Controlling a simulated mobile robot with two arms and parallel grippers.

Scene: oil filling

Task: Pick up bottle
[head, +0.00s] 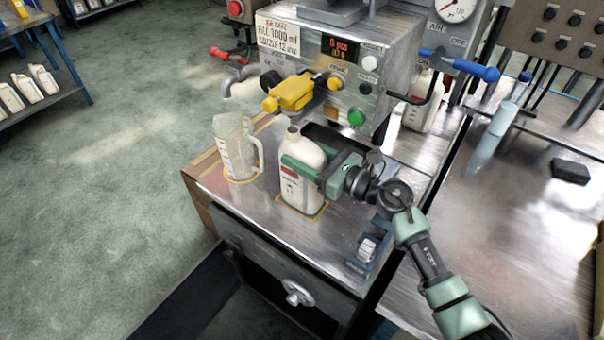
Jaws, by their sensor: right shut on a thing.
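A white bottle (301,193) with a red and white label stands upright on the metal worktop, inside a yellow outline, below the filling machine. Its neck is open at the top. My right gripper (304,166) reaches in from the right and is shut on the bottle's upper body. The green fingers hide part of the bottle's side. My left gripper is not in view.
A clear measuring jug (235,150) stands left of the bottle on the worktop (262,208). The filling machine (335,60) with its yellow handle is behind. A small blue-based object (366,250) sits near the front right. Shelves with bottles stand at far left.

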